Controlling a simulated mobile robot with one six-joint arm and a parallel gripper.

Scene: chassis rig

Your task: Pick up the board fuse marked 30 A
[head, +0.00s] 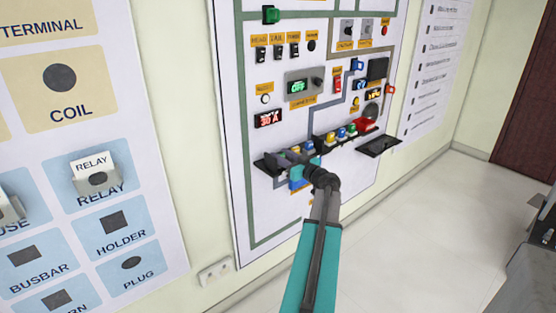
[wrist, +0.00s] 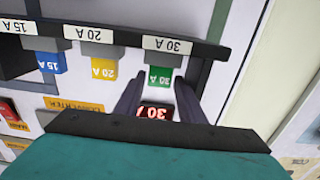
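The green board fuse marked 30 A (wrist: 160,77) hangs under its white 30 A label (wrist: 168,45) at the right end of the rack in the wrist view, where the lettering is upside down. My gripper (wrist: 159,88) is open, its two dark fingers either side of the green fuse as seen from the wrist. I cannot tell whether they touch it. In the head view my gripper (head: 285,159) is at the left end of the fuse rack and hides the green fuse there.
A yellow 20 A fuse (wrist: 103,69) and a blue 15 A fuse (wrist: 52,63) hang beside it. A red-lit display (wrist: 154,112) shows between my fingers. The head view shows more fuses (head: 341,133), a black tray (head: 378,146) and a relay (head: 101,172) on the left board.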

